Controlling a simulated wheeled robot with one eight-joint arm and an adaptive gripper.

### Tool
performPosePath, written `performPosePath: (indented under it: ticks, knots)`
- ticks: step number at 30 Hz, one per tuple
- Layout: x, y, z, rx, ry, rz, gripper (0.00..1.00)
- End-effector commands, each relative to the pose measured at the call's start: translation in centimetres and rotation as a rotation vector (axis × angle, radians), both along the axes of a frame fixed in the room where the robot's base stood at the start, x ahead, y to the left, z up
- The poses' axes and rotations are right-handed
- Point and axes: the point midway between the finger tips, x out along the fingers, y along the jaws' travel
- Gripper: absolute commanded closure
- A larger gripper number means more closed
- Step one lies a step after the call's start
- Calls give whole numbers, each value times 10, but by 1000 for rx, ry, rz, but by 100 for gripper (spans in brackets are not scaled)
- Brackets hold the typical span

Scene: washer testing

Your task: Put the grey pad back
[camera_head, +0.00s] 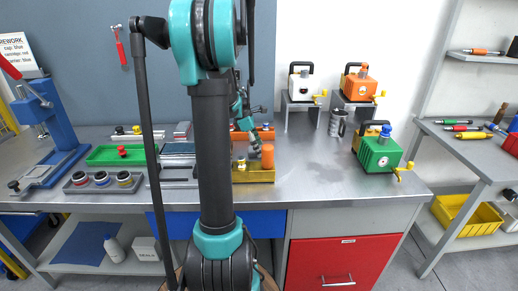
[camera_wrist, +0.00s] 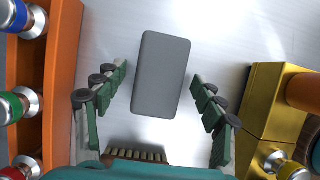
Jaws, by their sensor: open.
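The grey pad (camera_wrist: 161,74) is a flat, dark grey rounded rectangle. In the wrist view it lies on the bare metal bench top, slightly tilted in the picture. My gripper (camera_wrist: 160,76) is open, with one green finger on each side of the pad. Gaps show between the fingers and the pad's sides, so it is not gripped. How high the fingers are above the bench I cannot tell. In the head view my arm stands in front of this spot, and I cannot make out the pad there.
An orange rack (camera_wrist: 48,85) with colour-capped parts stands close left of my gripper. A gold block fixture (camera_wrist: 265,100) with an orange cylinder (camera_head: 267,155) stands close right. In the head view, a green pump (camera_head: 378,153) stands further right, past clear bench (camera_head: 310,175).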

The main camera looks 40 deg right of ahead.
Motion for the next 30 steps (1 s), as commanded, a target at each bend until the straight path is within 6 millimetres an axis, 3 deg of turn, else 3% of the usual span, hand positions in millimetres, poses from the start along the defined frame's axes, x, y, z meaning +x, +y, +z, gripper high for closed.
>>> performPosePath:
  ticks: [15,21,30]
  knots:
    - [24,28,88,0,0,2,31]
    - [28,33,104,0,0,1,31]
    - [28,34,106,0,0,0,31]
